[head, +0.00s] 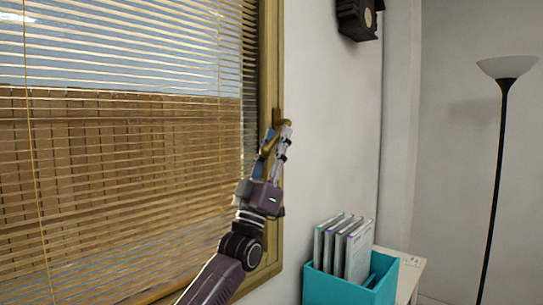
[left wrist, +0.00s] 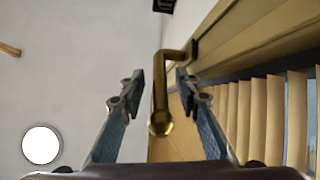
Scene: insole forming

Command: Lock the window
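The window's brass handle (head: 269,141) is on the right side of the wooden window frame (head: 271,62). In the left wrist view the handle (left wrist: 161,95) is an L-shaped lever with a rounded tip, and its mount meets the frame (left wrist: 245,38). My left gripper (head: 277,136) is at the handle. In the left wrist view my left gripper (left wrist: 159,80) has its fingers apart, with the lever between them and a visible gap on each side. In the head view the fingers partly cover the handle. My right gripper is in neither view.
Slatted blinds (head: 120,130) cover the window left of the handle. A dark wall-mounted object (head: 357,18) is at upper right. A teal box (head: 345,290) with several upright folders (head: 341,245) stands lower right on a white surface. A floor lamp (head: 501,130) stands farther right.

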